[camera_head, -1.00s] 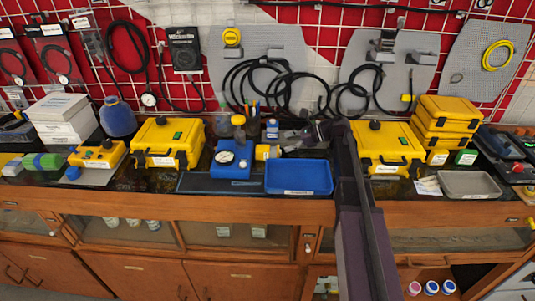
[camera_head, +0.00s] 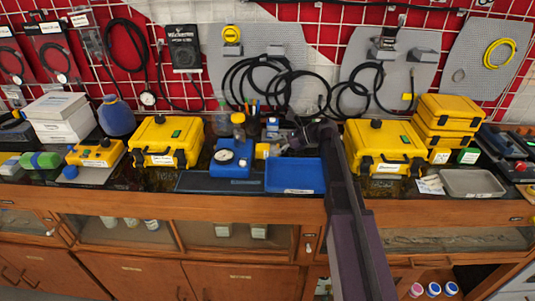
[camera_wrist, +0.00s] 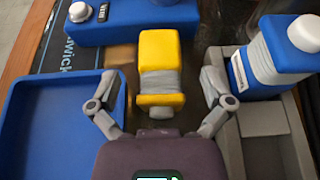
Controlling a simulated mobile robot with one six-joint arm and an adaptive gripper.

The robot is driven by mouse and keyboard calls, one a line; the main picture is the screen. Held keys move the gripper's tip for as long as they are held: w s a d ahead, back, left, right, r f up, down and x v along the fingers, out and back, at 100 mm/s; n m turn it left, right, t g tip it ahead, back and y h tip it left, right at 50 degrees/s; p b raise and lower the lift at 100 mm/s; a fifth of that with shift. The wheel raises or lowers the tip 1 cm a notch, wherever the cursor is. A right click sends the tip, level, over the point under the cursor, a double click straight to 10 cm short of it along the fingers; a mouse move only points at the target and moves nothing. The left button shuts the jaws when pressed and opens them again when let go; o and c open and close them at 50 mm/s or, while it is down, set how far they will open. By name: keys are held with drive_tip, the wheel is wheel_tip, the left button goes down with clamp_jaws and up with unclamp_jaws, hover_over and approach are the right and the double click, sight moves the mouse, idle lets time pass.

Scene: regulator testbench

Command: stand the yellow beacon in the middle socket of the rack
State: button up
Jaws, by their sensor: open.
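The yellow beacon (camera_wrist: 161,52), with a grey ribbed band around its middle, is ahead of my gripper (camera_wrist: 158,103) in the wrist view. The open fingers are on either side of its near end, with gaps visible on both sides. In the head view the beacon (camera_head: 262,151) is just right of the blue gauge unit, and my gripper (camera_head: 290,141) is at its right. A grey compartmented holder (camera_wrist: 285,145), seemingly the rack, is at the right of the wrist view with a blue-and-white bottle (camera_wrist: 275,62) in or over it. Its middle socket cannot be made out.
A blue tray (camera_head: 295,190) is in front of my gripper, at the left in the wrist view. Yellow cases (camera_head: 166,142) and (camera_head: 383,145) stand on both sides along the crowded bench.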

sight(267, 146)
drive_tip(key=shift+b+x, duration=0.35)
drive_tip(key=shift+x, duration=1)
drive_tip(key=c, duration=1.3)
drive_tip(key=shift+r, duration=0.2)
wheel_tip(267, 146, up, 4)
drive_tip(key=p, duration=0.4)
drive_tip(key=shift+f, duration=0.15)
drive_tip(key=s+d, duration=0.1)
drive_tip(key=s, duration=0.4)
drive_tip(key=s+d, duration=0.1)
drive_tip(key=s, duration=0.4)
drive_tip(key=s+d+p, duration=0.1)
drive_tip(key=s, duration=0.4)
drive_tip(key=shift+s+r, duration=0.4)
